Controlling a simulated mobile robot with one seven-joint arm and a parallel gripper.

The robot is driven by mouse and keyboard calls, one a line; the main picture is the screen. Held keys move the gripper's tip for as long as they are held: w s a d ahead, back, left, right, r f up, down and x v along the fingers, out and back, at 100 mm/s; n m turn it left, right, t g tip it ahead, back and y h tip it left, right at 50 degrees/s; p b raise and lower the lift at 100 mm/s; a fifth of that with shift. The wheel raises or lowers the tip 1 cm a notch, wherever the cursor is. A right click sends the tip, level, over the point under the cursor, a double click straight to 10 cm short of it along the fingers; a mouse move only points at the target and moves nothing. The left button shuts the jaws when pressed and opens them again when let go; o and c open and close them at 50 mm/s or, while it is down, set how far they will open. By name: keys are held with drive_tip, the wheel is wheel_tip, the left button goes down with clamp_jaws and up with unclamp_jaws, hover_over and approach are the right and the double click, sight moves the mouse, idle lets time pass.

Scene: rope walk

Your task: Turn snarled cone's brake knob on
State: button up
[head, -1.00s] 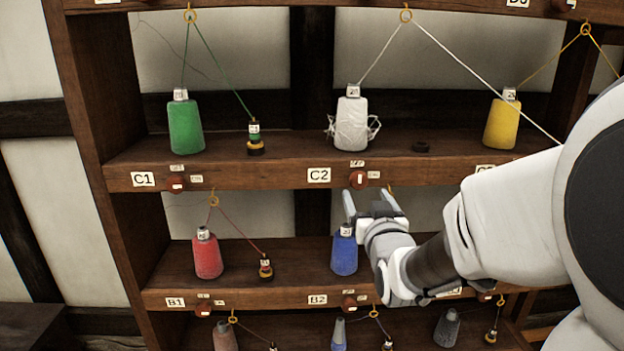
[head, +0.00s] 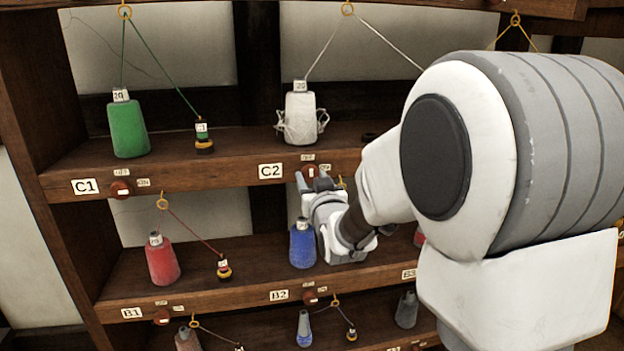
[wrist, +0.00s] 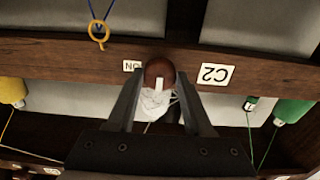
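The snarled cone (head: 300,117) is white, with loose loops of yarn at its sides, and stands upright on the shelf above label C2. Its brake knob (head: 310,173) is a red-brown disc with a white mark on the shelf edge right of that label. In the upside-down wrist view the knob (wrist: 154,72) has its mark upright in the picture, and the ON label (wrist: 132,66) is left of it. My gripper (wrist: 160,78) is open, its fingertips on either side of the knob; contact cannot be told. In the head view my gripper (head: 313,180) is just below the knob.
A green cone (head: 128,128) stands left on the same shelf. A blue cone (head: 302,244) stands close below my gripper, and a red cone (head: 161,261) is further left. A yellow ring (wrist: 99,31) hangs near the knob. My arm hides the shelves at right.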

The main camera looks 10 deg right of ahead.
clamp_jaws()
drive_tip(key=shift+f+m+b, duration=0.1)
drive_tip(key=shift+m+b, duration=0.2)
drive_tip(key=shift+b, duration=0.2)
drive_tip(key=m+b, duration=0.2)
drive_tip(key=b, duration=0.1)
drive_tip(key=shift+f+m+b, duration=0.15)
drive_tip(key=shift+m+b, duration=0.15)
drive_tip(key=m+b, duration=0.4)
drive_tip(key=b, duration=0.1)
drive_tip(key=m+b, duration=0.4)
drive_tip(key=m, duration=0.1)
drive_tip(key=shift+m, duration=0.4)
drive_tip(key=m+b, duration=0.2)
drive_tip(key=m, duration=0.1)
drive_tip(key=m+b, duration=0.1)
drive_tip(key=shift+r+m, duration=0.25)
drive_tip(key=shift+m, duration=0.15)
